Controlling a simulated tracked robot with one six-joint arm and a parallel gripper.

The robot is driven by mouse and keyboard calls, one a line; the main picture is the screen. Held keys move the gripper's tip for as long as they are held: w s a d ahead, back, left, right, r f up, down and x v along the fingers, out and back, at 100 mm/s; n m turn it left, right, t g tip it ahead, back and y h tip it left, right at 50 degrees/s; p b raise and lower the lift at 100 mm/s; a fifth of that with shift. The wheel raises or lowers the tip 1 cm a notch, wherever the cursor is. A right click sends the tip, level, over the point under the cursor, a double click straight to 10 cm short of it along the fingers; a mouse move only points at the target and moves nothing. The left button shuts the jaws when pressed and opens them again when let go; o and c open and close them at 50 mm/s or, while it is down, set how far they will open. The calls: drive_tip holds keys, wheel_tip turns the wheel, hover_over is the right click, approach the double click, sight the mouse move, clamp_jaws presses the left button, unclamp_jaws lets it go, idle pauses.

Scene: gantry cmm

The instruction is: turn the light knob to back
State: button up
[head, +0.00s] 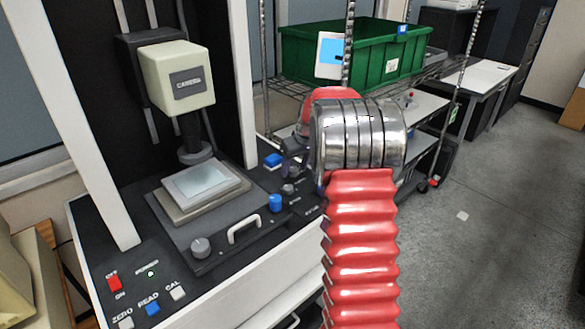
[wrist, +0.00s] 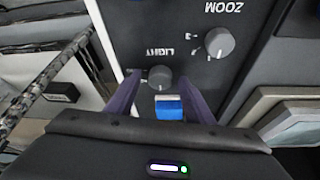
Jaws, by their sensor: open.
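The light knob (wrist: 158,77) is a round grey knob on the dark panel, beside the upside-down word LIGHT in the wrist view. My gripper (wrist: 161,71) is open, with its two purple fingers on either side of the knob. I cannot tell whether either finger touches it. The knob's pointer direction is too small to read. A blue block (wrist: 168,108) shows between the fingers, closer to the gripper body. In the head view my red and metal arm hides most of the gripper and part of this panel.
A green crate (head: 300,58) stands on a wire shelf behind my arm.

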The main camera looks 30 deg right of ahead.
drive_tip(key=shift+c, duration=0.5)
drive_tip(key=c, duration=0.9)
drive_tip(key=shift+o, duration=0.2)
drive_tip(key=shift+a, duration=0.5)
drive_tip(key=shift+d, duration=0.35)
drive_tip(key=shift+c, duration=0.4)
drive_tip(key=shift+m, duration=0.5)
drive_tip(key=shift+w+a+m+g+h, duration=0.15)
drive_tip(key=shift+m+h, duration=0.35)
drive_tip(key=shift+m, duration=0.65)
drive_tip(key=shift+s+m+g+h, duration=0.15)
drive_tip(key=shift+m+h, duration=0.35)
drive_tip(key=shift+m, duration=0.65)
drive_tip(key=shift+w+m+g+h, duration=0.15)
drive_tip(key=shift+m+g+h, duration=0.3)
drive_tip(key=shift+m, duration=1.05)
